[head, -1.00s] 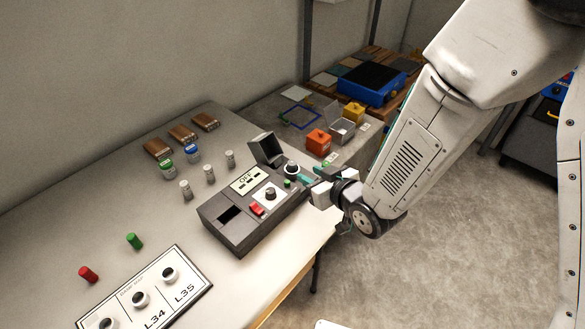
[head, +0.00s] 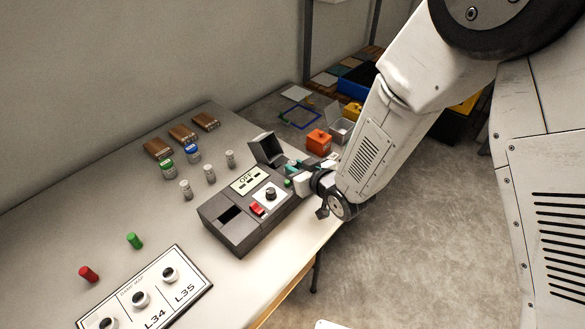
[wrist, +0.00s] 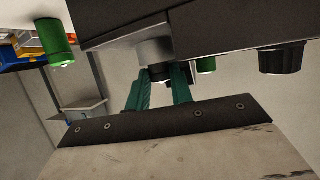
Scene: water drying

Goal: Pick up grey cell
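A grey cell with a dark end (wrist: 154,50) is at the dark device (wrist: 225,28) in the wrist view. My gripper (wrist: 162,72) has its teal fingers apart, on either side of the cell's dark end. I cannot tell whether they touch it. In the head view my gripper (head: 292,171) is at the right end of the device (head: 238,237) and hides this cell. Three other small grey cylinders stand on the table, one of them at the near left (head: 186,190).
The device has a raised lid (head: 267,148), a red switch (head: 257,209) and a knob (head: 270,194). Green and blue banded jars (head: 192,153) stand behind. A labelled panel (head: 195,291) lies in front. An orange box (head: 318,142) is beyond my gripper.

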